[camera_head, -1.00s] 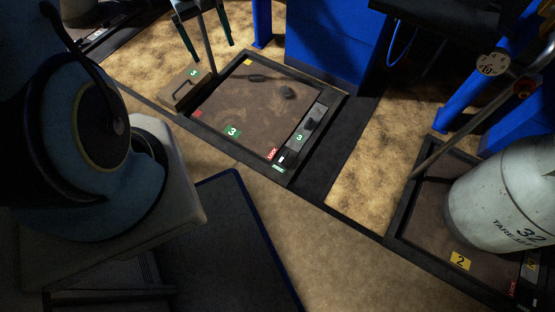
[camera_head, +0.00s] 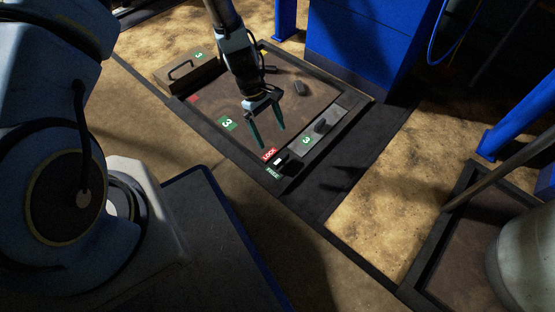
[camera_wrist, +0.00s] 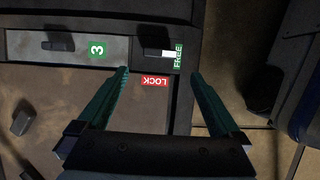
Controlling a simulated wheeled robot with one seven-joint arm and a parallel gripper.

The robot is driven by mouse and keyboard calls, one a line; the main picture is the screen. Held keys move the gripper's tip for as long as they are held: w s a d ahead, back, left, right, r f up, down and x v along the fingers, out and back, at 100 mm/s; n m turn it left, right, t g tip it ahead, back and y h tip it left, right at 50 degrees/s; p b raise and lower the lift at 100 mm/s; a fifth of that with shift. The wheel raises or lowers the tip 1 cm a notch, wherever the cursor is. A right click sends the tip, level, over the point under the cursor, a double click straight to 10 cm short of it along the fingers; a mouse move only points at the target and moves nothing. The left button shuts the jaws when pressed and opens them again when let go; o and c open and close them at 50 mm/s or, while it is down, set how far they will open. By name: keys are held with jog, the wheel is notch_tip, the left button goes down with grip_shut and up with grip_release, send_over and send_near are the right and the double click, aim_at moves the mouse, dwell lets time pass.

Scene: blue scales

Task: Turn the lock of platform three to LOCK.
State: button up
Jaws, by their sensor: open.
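Platform three (camera_head: 205,112) is a brown plate in a dark frame with a green "3" label. At its near right corner sits the lock, a black knob (camera_head: 282,161) with a white mark, between a red LOCK label (camera_head: 269,154) and a green FREE label (camera_head: 273,173). In the wrist view the lock knob (camera_wrist: 158,53) lies ahead of the fingertips, its white mark pointing at the FREE label (camera_wrist: 178,55). My gripper (camera_head: 271,139) is open and empty above the plate, beside the lock, apart from it. It also shows in the wrist view (camera_wrist: 160,72).
A grey strip with another black knob (camera_head: 320,125) runs along the platform's right side. A dark block (camera_head: 300,88) lies on the plate. A box with a handle (camera_head: 185,70) stands at its left. A white cylinder (camera_head: 525,255) is at lower right.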

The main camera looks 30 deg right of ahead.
aim_at(280, 158)
jog(key=b+x, duration=0.4)
jog(key=x, duration=0.6)
jog(key=shift+f+b, duration=0.15)
jog(key=shift+b, duration=0.2)
jog(key=c, duration=1.2)
